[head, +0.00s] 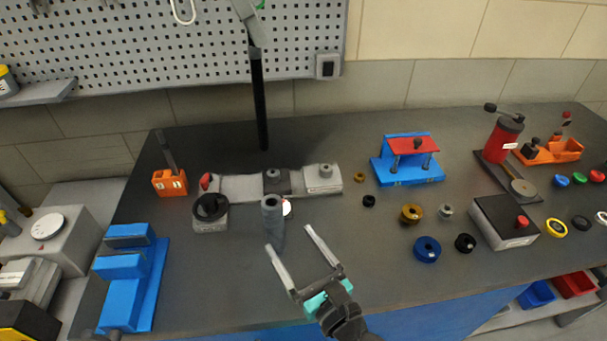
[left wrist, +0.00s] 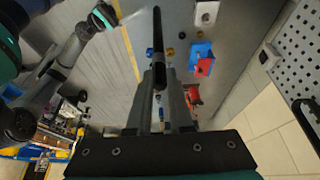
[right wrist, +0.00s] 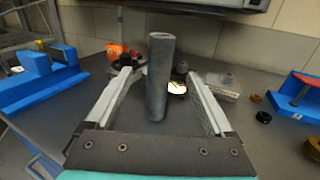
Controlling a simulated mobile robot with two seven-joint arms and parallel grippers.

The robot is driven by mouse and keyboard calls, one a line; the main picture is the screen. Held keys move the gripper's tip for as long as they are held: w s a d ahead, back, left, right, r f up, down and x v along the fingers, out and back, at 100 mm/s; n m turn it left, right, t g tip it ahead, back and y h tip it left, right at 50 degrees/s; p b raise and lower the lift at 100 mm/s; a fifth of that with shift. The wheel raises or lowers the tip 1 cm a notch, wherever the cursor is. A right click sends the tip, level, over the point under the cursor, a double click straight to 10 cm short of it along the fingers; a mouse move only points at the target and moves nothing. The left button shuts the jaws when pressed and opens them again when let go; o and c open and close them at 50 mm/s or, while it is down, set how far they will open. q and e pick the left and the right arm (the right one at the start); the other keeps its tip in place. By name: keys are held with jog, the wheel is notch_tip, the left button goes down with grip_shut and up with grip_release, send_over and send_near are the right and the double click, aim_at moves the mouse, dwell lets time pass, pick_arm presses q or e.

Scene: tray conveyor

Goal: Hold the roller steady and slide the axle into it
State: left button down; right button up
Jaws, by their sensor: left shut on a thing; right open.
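The roller (head: 271,219) is a grey upright cylinder on the dark bench. In the right wrist view the roller (right wrist: 158,80) rises just ahead of and between my finger tips, with no clear contact. My right gripper (head: 290,240) is open, its two fingers pointing at the roller from the near side. The axle (head: 259,100) is a long black rod. My left gripper (head: 254,45) is shut on its upper end and holds it near vertical, well above the bench, behind the roller in the picture. The axle (left wrist: 157,30) also shows in the left wrist view, between the fingers.
A grey fixture strip (head: 236,188) with a black-knobbed block (head: 210,209) lies behind and left of the roller. A blue vice (head: 130,275) stands at left, a blue-and-red jig (head: 408,160) at right. Several rings, including a blue one (head: 427,249), lie right. A pegboard (head: 170,40) is behind.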

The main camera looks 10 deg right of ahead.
aim_at(278, 222)
jog(key=x, duration=0.8)
jog(key=shift+w+a, duration=0.15)
jog(key=shift+w, duration=0.2)
jog(key=shift+c, duration=0.2)
grip_shut()
jog(key=shift+c, duration=1.1)
grip_release()
grip_shut()
